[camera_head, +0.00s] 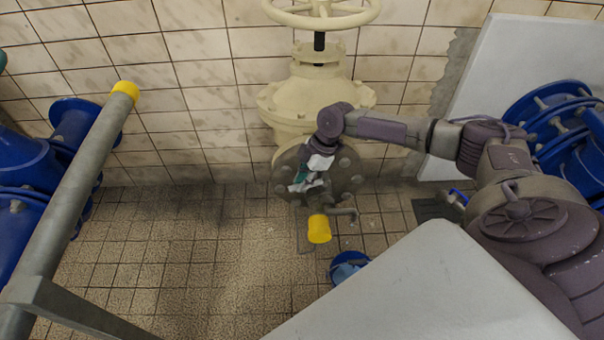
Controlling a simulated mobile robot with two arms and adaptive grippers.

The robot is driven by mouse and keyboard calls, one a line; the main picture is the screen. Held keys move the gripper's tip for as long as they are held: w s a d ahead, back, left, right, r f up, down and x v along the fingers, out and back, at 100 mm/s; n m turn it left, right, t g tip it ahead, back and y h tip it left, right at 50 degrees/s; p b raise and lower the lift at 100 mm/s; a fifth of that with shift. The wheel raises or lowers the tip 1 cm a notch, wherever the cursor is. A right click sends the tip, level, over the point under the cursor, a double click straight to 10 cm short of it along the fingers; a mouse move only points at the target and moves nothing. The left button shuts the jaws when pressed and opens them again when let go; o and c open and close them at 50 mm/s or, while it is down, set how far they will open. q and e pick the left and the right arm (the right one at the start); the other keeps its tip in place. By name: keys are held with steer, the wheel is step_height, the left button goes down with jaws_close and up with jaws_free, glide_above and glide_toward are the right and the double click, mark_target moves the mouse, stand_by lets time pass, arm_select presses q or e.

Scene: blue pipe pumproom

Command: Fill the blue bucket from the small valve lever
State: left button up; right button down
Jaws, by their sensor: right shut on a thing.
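The blue bucket (347,263) is on the tiled floor, low and right of the middle, partly hidden behind a pale grey surface in the foreground. A small pipe with a yellow end (319,229) comes out low at the front of the cream valve's flange, above and left of the bucket in the picture. My right gripper (305,184) is in front of the flange, just above this pipe, and is shut on the small valve lever, which its fingers mostly hide. No water stream can be made out. My left gripper is out of view.
The large cream valve with its handwheel (320,12) stands against the tiled wall. A grey pipe with a yellow end (75,185) runs along the left. Blue pipes (560,125) stand at the right. The floor at centre left is clear.

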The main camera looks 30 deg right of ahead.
mark_target(319, 181)
steer(key=c, duration=1)
jaws_free()
steer(key=shift+c, duration=0.2)
steer(key=v, duration=1.2)
